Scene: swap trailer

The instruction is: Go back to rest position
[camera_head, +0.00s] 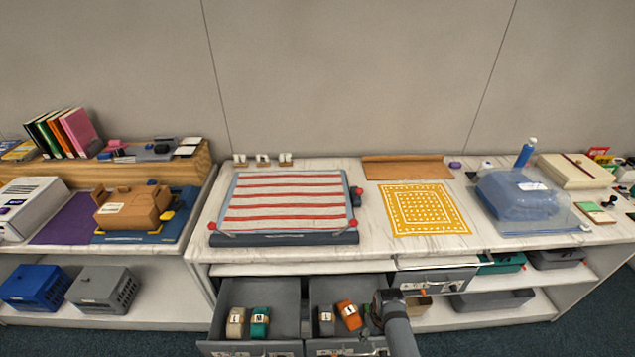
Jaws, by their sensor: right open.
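My right gripper (370,314) is low in the picture, at the right side of the open right drawer (320,287). It is open, dark and small here, and my grey arm covers part of that drawer's corner. A grey labelled piece (326,320) and an orange labelled piece (349,315) lie in this drawer, to the left of the gripper. I see nothing held between the fingers. My left gripper is out of the picture.
The open left drawer (231,292) holds a beige piece (236,322) and a teal piece (260,322). A partly open drawer (437,281) is close right.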

